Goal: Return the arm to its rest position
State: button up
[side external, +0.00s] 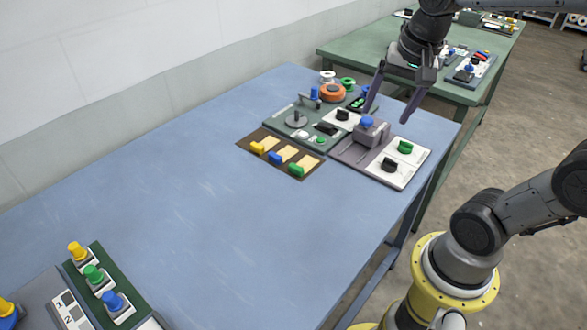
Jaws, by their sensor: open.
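My gripper (392,98) is at the upper right of the side external view, with its two dark fingers spread apart and nothing between them. It appears above the far end of the blue table (190,205), over the grey panel (350,148) with a blue-topped block (366,123). The left fingertip overlaps that block's surroundings in the picture. I cannot tell the exact gap between the fingertips and the panel.
A green panel (274,122) with an orange disc (333,93) adjoins the grey one. A brown mat (246,141) carries yellow, blue and green handled pieces. Another panel (135,287) with coloured knobs stands front left. The table's middle is clear. A green table (361,48) stands behind.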

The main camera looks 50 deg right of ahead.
jog(key=s+a+f+n+t, duration=0.2)
jog(key=s+a+n, duration=0.5)
jog(key=n, duration=0.5)
jog(key=shift+s+n+t+y, duration=0.2)
jog(key=shift+n+t+y, duration=0.1)
jog(key=shift+t+y, duration=0.1)
jog(key=shift+r, duration=0.1)
